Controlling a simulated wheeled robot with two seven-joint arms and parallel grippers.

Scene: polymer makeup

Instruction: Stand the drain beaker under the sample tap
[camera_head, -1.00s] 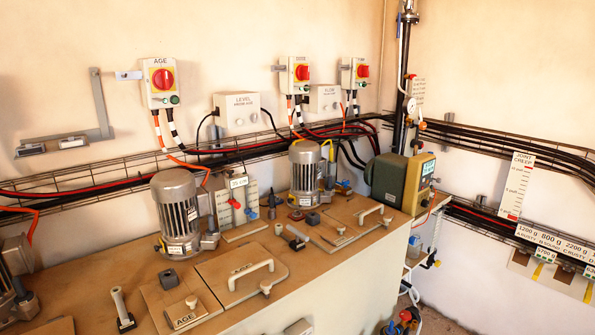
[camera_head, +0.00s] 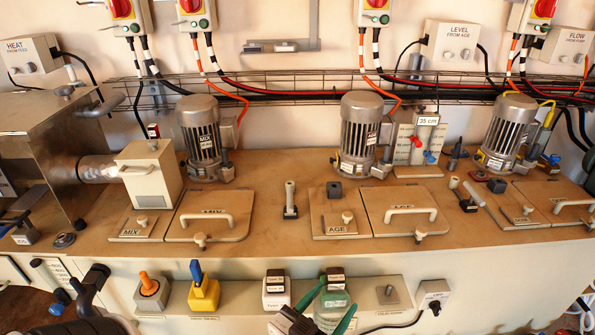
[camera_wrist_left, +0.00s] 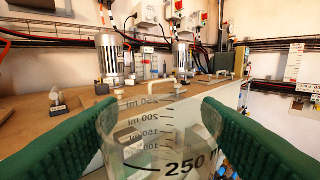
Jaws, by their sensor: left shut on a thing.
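The drain beaker (camera_wrist_left: 160,145) is a clear vessel with a dark millilitre scale and a large "250". In the left wrist view it stands between the two green fingers of my left gripper (camera_wrist_left: 158,133), which is shut on it. My right gripper does not show. I cannot pick out the sample tap with certainty.
The bench top (camera_head: 270,215) carries motors, hatches and a 35 cm panel (camera_head: 418,150) with red and blue handles.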

